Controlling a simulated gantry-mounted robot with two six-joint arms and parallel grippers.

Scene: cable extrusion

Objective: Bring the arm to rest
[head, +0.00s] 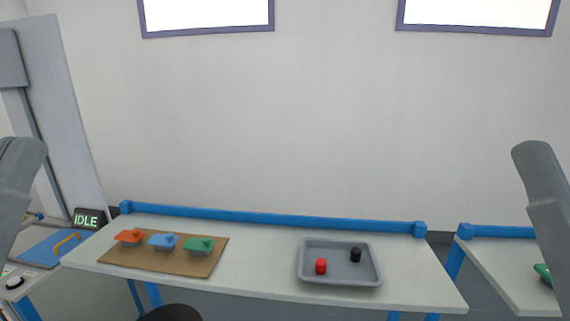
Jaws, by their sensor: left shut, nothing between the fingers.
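My left arm comes in at the left edge and my right arm at the right edge, both as grey links. A dark rounded part at the bottom edge, left of the middle, appears to be my left gripper (170,313). Its fingertips are not clear; it is shut and holds nothing. It shows low in front of the long table (250,232), apart from the things on it. My right gripper is out of view.
A brown board (165,262) bears orange (129,237), blue (163,242) and green (199,245) pieces. An IDLE display (87,219) stands left. A second table (500,268) is right.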

